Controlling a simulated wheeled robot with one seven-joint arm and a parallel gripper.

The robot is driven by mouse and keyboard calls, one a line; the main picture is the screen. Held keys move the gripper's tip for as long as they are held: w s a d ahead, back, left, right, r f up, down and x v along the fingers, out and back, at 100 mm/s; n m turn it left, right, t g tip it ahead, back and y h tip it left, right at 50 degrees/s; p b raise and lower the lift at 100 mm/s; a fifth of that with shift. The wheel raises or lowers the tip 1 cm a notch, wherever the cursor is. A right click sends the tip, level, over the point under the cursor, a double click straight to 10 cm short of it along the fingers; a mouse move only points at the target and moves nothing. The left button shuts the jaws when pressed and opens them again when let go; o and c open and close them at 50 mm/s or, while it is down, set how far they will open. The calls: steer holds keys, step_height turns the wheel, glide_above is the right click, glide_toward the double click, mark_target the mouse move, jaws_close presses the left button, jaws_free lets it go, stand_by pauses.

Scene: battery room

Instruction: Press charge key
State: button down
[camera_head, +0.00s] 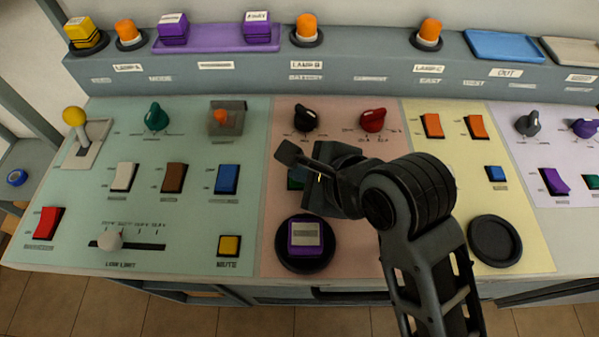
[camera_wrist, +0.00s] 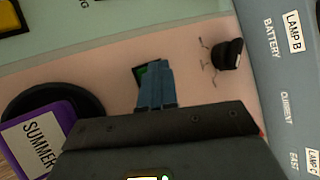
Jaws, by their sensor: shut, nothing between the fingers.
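A green key (camera_head: 295,179) sits in the pink panel of the console, mostly hidden behind my gripper (camera_head: 318,196) in the head view. In the wrist view a strip of the green key (camera_wrist: 142,71) in its dark frame shows beside the tips of my gripper (camera_wrist: 153,68). My gripper is shut and empty, its fingers together over or right at the key. I cannot tell whether the tips touch it. No label reading "charge" is legible in either view.
A purple block (camera_head: 306,235) marked SUMMER rests on a dark round pad (camera_head: 305,263) in front of the key. A black knob (camera_head: 305,118) and a red knob (camera_head: 373,120) stand behind. A blue key (camera_head: 228,179) and a yellow key (camera_head: 229,245) lie left, on the green panel.

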stand_by(0.3)
steer(key=shift+r+p, duration=0.8)
steer(key=shift+p, duration=0.45)
step_height(320, 180, up, 3)
steer(key=p, duration=0.3)
steer(key=shift+f, duration=0.1)
steer(key=shift+r, duration=1.15)
